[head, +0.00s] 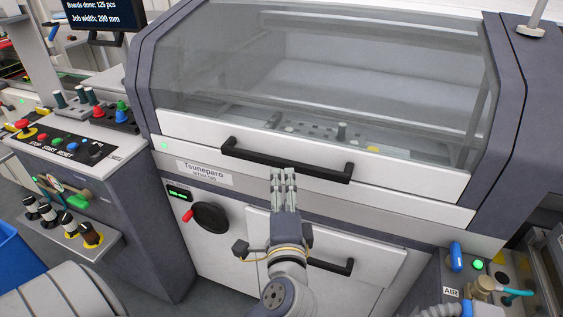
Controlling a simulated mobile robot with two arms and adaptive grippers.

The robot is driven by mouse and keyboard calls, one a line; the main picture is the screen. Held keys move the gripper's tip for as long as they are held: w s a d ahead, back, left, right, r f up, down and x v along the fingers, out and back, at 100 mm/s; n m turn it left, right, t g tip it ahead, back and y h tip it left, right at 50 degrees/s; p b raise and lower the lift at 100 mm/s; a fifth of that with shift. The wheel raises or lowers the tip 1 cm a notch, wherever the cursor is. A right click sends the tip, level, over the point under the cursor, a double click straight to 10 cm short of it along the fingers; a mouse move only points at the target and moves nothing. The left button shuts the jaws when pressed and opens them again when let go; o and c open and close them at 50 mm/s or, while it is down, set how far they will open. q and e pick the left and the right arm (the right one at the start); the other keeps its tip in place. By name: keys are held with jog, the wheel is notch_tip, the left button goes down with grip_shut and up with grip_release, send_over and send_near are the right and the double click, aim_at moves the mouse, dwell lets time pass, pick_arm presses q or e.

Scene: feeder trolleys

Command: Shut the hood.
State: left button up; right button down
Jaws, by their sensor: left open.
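The hood (330,55) is a large clear cover with a white front strip, between dark side frames. It looks down, its white strip lying along the machine's white front; I cannot tell whether it is fully closed. A black bar handle (320,172) runs across the strip. My left gripper (284,174) is open and empty, its fingertips overlapping the middle of the handle in the head view. I cannot tell whether they touch it. The gripper hides a small part of the handle and front. My right gripper is not in view.
Below the hood are a black rotary switch (211,217) and a lower door with a black handle (331,264). A button console (75,140) stands at left, with a blue bin (17,262) near it. An air fitting with a blue knob (456,257) is at right.

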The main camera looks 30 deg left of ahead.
aim_at(282, 166)
pick_arm(q)
jog(key=p+x, duration=0.1)
jog(key=x, duration=0.6)
jog(key=shift+w+a, duration=0.2)
jog(key=shift+w, duration=0.1)
jog(key=shift+w+a, duration=0.35)
jog(key=shift+w, duration=0.1)
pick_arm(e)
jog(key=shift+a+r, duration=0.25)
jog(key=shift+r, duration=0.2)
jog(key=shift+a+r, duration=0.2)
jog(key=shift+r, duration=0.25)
